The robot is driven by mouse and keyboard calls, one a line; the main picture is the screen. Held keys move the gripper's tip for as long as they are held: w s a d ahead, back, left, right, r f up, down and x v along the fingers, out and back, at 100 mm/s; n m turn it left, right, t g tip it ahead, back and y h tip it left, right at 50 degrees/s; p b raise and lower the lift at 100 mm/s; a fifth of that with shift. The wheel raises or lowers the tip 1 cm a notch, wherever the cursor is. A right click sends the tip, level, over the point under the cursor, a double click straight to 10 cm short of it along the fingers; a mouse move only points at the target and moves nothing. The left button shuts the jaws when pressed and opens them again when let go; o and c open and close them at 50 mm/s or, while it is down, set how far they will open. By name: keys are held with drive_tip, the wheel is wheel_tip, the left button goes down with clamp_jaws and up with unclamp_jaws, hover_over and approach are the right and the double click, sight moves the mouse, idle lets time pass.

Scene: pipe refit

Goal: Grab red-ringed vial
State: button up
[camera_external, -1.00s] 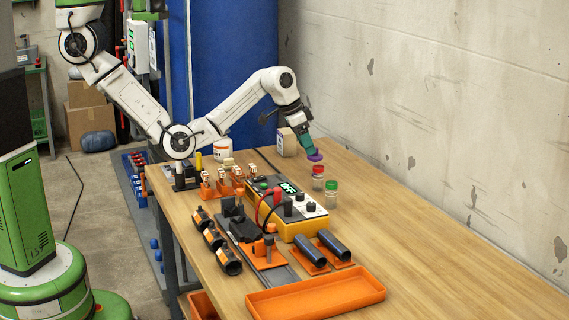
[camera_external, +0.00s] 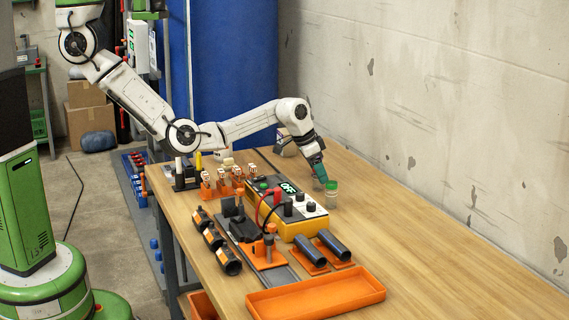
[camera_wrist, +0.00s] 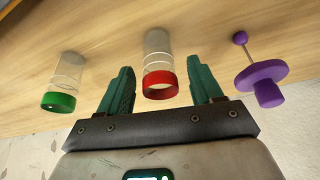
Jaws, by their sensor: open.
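The red-ringed vial (camera_wrist: 159,82) is clear with a red band at its near end. In the wrist view it lies between the two fingers of my gripper (camera_wrist: 161,72), with a gap to each side. My gripper is open and empty. In the external view my gripper (camera_external: 320,178) is low over the table, beside the yellow meter, and the red-ringed vial is hidden behind it.
A purple disc-shaped piece with a thin stem (camera_wrist: 262,78) is close to the right finger. The yellow meter (camera_external: 298,222) with red and black leads is close to the gripper. Black pipes (camera_external: 333,246) and an orange tray (camera_external: 315,297) are nearer. The table's right side is clear.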

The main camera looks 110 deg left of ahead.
drive_tip(key=c, duration=1.1)
drive_tip(key=shift+r, duration=0.1)
